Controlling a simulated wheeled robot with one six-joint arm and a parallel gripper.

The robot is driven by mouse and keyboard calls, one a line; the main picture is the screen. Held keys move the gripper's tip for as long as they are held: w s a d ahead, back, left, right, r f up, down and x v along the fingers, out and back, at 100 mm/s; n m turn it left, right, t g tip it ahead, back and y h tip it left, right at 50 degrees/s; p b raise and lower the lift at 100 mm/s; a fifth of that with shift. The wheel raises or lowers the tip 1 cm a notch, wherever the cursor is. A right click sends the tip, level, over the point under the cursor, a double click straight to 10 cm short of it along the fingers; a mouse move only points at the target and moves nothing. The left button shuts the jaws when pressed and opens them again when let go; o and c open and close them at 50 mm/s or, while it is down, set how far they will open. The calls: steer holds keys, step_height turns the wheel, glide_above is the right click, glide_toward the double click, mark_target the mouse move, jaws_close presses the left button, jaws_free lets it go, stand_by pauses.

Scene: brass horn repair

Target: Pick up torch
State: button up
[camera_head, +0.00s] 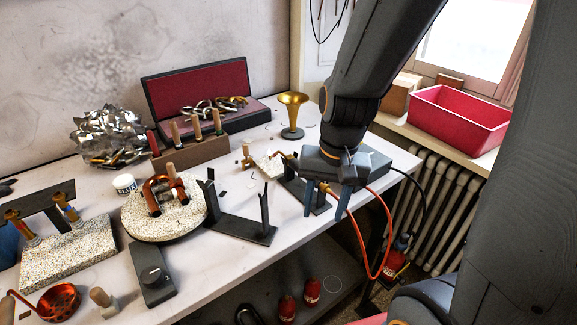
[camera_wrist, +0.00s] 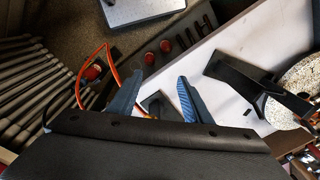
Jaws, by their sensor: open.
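The torch shows only in part in the head view: a thin brass-coloured tip (camera_head: 284,155) sticks out left of my gripper, and the body is hidden behind the gripper. An orange hose (camera_head: 388,225) and a black hose run from there to the right and down off the table. My gripper (camera_head: 326,206) is open and empty, fingers pointing down, above a dark stand (camera_head: 293,186) at the table's right end. In the wrist view my gripper (camera_wrist: 160,78) has its two blue fingers apart. The orange hose (camera_wrist: 81,88) passes left of them; the torch body is not clear there.
A black V-shaped support (camera_head: 240,226) and a round speckled board (camera_head: 140,226) stand left of the gripper. A brass funnel-shaped piece (camera_head: 292,112) stands behind it. A radiator (camera_head: 440,205) and a red bin (camera_head: 455,120) are at the right.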

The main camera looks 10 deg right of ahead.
steer(key=w+r+m+y+p, duration=0.2)
steer(key=w+r+m+p, duration=0.3)
steer(key=m, duration=0.9)
steer(key=m+t+y+p, duration=0.1)
steer(key=m+t, duration=0.1)
steer(key=m, duration=1)
glide_toward(297, 169)
steer(key=f, duration=0.2)
steer(key=s+f, duration=0.1)
steer(key=shift+d, duration=0.35)
steer(key=shift+w+d+r+m+t, duration=0.1)
steer(key=shift+w+m+t, duration=0.15)
steer(key=shift+m, duration=0.25)
steer(key=shift+w+f+m, duration=0.1)
steer(key=shift+f+m, duration=0.1)
steer(key=shift+m, duration=0.1)
steer(key=shift+w+x, duration=0.2)
steer(key=shift+x, duration=3.5)
steer(key=shift+f, duration=0.2)
steer(key=c, duration=1.1)
